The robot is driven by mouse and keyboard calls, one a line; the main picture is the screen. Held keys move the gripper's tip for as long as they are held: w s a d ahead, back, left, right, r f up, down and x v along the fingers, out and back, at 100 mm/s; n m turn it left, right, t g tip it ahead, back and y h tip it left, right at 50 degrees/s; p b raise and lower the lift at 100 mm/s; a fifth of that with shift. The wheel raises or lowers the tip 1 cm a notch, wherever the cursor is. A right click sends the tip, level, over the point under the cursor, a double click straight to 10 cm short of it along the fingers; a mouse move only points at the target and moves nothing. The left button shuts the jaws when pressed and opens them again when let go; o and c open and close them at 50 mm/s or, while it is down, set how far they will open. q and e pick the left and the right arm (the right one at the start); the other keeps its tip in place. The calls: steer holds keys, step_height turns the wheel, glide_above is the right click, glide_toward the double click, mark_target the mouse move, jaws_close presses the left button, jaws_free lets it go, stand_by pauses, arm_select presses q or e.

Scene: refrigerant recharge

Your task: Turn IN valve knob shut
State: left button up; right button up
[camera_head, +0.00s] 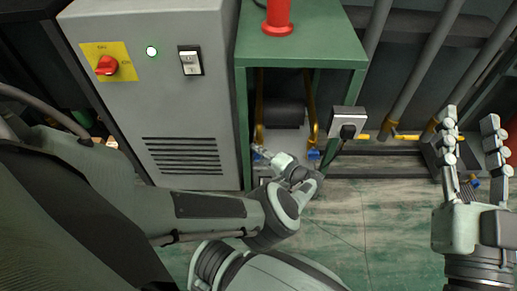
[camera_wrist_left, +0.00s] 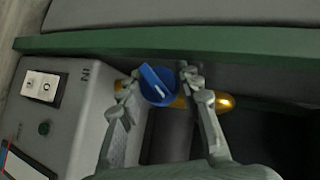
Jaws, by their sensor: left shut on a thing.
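The IN valve knob (camera_wrist_left: 158,88) is blue with a raised grip bar and a white mark. It sits on a brass pipe (camera_wrist_left: 222,103) beside a grey unit's IN label (camera_wrist_left: 85,73). My left gripper (camera_wrist_left: 160,78) is shut on the knob, one finger on each side. In the head view, my left gripper (camera_head: 264,153) reaches low under the green stand and largely hides this knob. My right gripper (camera_head: 470,125) is open and empty at the right, far from the knob.
A second blue knob (camera_head: 313,154) is right of my left gripper. The green stand (camera_head: 300,45) rises above, with a red cylinder (camera_head: 278,18) on top. A grey cabinet (camera_head: 165,90) stands close on the left. A socket box (camera_head: 347,122) is on the stand's right leg.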

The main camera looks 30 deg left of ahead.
arm_select(q)
steer(key=shift+f+h, duration=0.1)
steer(key=shift+h, duration=0.2)
arm_select(e)
steer(key=f+g, duration=0.1)
steer(key=f+h, duration=0.1)
steer(key=f, duration=0.1)
steer(key=shift+w+d+g, duration=0.15)
steer(key=shift+w+g, duration=0.05)
steer(key=shift+g, duration=0.2)
arm_select(q)
steer(key=o, duration=1.1)
steer(key=shift+o, duration=0.2)
